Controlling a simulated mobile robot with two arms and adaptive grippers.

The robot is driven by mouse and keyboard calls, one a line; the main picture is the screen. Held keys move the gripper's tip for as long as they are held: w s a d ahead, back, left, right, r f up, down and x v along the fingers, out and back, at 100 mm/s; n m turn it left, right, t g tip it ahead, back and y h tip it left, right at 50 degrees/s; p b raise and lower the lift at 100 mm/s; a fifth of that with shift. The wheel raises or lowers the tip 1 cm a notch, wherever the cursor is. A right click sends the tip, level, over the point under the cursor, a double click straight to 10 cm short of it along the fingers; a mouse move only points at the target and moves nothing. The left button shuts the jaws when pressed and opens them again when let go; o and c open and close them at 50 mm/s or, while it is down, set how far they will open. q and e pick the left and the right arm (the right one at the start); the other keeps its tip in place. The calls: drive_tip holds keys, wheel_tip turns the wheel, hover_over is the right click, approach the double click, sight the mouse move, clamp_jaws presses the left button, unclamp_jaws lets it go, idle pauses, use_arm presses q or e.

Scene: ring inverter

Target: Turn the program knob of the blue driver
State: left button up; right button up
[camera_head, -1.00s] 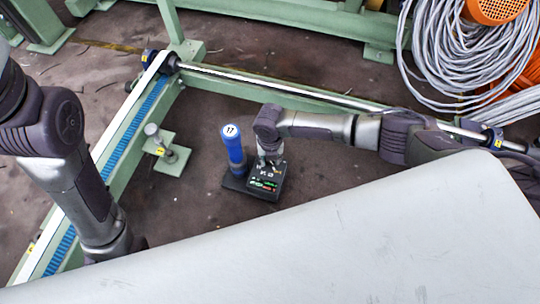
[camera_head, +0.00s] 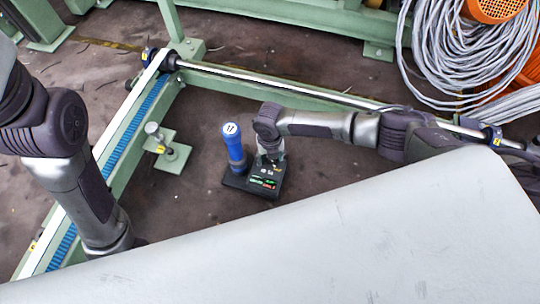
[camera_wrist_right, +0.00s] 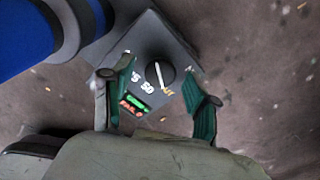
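The blue driver (camera_head: 235,147) stands upright at one end of a black base (camera_head: 236,183); its blue body also fills the top left of the right wrist view (camera_wrist_right: 25,35). The base bears a dark round program knob (camera_wrist_right: 160,76) with a white pointer line, printed marks, and small green and red displays. My right gripper (camera_head: 271,160) is over the base; in the right wrist view its green fingers (camera_wrist_right: 168,82) are apart, with the knob between and beyond their tips. Contact with the knob cannot be told. My left arm comes in at left, but its gripper is hidden.
A green frame with a blue toothed strip (camera_head: 122,142) runs along the left. A metal rod (camera_head: 290,88) crosses behind my right arm. A small green stand (camera_head: 173,157) is left of the driver. Coiled grey cable (camera_head: 460,60) lies top right. Floor in front of the driver is bare.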

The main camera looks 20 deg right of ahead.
drive_tip(key=shift+r, duration=0.1)
wheel_tip(320, 180, up, 12)
idle(0.5)
idle(0.5)
